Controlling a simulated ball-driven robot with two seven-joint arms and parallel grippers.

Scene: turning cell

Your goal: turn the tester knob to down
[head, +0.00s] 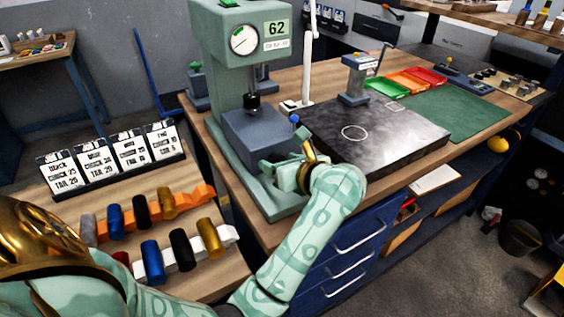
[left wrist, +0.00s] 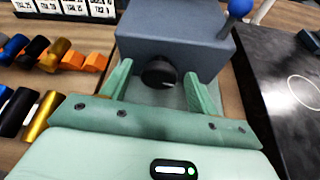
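The tester (head: 240,95) is a tall green machine with a round dial and a "62" sign. It has a grey block (head: 258,132) low on its front, which also shows in the left wrist view (left wrist: 175,35). A round black knob (left wrist: 158,72) sits on the block's front face, with a small light mark near its lower edge. My left gripper (head: 284,172) is at the block's front. In the left wrist view its two green fingers (left wrist: 157,84) are open, one on each side of the knob, with gaps visible. My right gripper is not in view.
A blue ball-topped lever (head: 295,119) stands at the block's right; it also shows in the left wrist view (left wrist: 238,9). A dark stone plate (head: 385,135) lies right of the tester. Coloured cylinders on racks (head: 183,255) and several label cards (head: 110,160) are at left.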

